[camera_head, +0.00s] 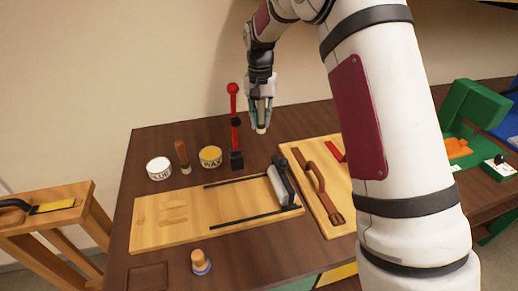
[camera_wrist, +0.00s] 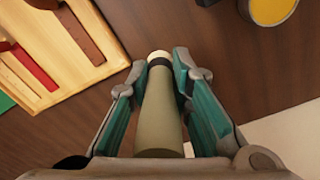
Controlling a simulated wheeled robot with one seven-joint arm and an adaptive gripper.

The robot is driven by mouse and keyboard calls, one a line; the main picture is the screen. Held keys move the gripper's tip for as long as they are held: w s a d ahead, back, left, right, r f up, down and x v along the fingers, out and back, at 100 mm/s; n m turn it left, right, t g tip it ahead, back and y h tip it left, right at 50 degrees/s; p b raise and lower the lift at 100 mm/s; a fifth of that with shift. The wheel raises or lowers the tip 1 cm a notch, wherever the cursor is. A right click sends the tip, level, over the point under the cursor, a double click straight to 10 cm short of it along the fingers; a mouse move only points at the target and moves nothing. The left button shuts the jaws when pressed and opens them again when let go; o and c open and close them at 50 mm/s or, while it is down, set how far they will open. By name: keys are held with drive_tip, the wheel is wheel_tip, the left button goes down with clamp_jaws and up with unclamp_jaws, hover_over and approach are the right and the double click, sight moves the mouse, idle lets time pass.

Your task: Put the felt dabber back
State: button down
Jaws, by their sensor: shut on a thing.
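My gripper (camera_head: 260,113) is shut on an olive-green tapered stick with a black ring and a cream tip, which looks like the felt dabber (camera_wrist: 160,115). In the wrist view my gripper (camera_wrist: 160,74) has one finger on each side of it near the black ring. In the head view the dabber's cream tip (camera_head: 261,130) points down from the fingers, above the back of the dark table, right of the red-knobbed lever. I cannot tell whether the tip touches the table. Most of the handle is hidden by the fingers in the head view.
The red-knobbed lever (camera_head: 233,120) stands upright close left of my gripper. A wax tin (camera_head: 210,156), a brown-handled brush (camera_head: 182,156) and a glue tin (camera_head: 159,168) stand further left. A railed board (camera_head: 160,236) and a strap board (camera_head: 318,219) lie in front.

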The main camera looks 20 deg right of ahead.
drive_tip(key=shift+s+f+p, duration=0.1)
drive_tip(key=shift+f+p, duration=0.3)
drive_tip(key=shift+f, duration=3.95)
drive_tip(key=shift+f, duration=0.1)
drive_tip(key=c, duration=1.5)
unclamp_jaws()
drive_tip(key=shift+o, duration=0.2)
